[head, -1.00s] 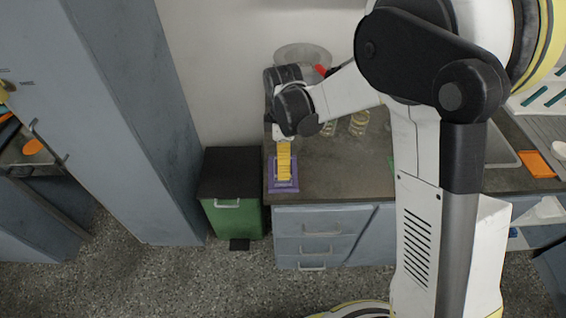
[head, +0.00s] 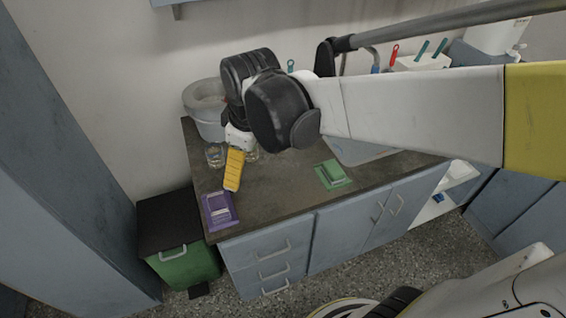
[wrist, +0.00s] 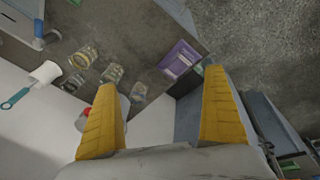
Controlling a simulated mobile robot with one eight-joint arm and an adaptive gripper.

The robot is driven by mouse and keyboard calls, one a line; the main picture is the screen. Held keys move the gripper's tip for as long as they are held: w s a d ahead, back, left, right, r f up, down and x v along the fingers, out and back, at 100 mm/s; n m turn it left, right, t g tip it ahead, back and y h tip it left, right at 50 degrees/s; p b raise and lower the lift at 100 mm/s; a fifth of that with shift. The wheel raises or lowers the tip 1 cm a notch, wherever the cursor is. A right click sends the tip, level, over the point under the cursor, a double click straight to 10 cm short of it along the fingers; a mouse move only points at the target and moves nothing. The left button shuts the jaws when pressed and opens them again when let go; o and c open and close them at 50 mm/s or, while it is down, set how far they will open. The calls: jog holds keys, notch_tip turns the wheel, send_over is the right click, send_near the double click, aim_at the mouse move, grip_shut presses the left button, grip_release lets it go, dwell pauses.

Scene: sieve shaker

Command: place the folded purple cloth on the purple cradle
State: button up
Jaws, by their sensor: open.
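The purple cradle (head: 207,222) lies at the left front corner of the counter, and it also shows in the wrist view (wrist: 172,70). A paler purple, flat block (head: 221,207) lies on it, which looks like the folded purple cloth, but it is too small to be sure. My gripper (head: 232,187) is above the counter, just beyond and to the right of the cradle, apart from it. In the wrist view its two yellow fingers (wrist: 161,80) are wide apart with nothing between them.
A green cradle with a green block (head: 333,174) lies to the right on the counter. Glass jars (head: 215,155) and a round clear vessel (head: 203,108) stand behind my gripper. A green bin (head: 185,268) stands left of the counter. The counter between the cradles is bare.

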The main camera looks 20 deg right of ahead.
jog(key=s+d+r+m+t, duration=0.2)
jog(key=s+d+m+t, duration=0.1)
jog(key=s+d+m, duration=0.4)
jog(key=s+m, duration=0.2)
jog(key=s, duration=0.1)
jog(key=shift+s+t+h, duration=0.3)
jog(key=shift+t, duration=0.1)
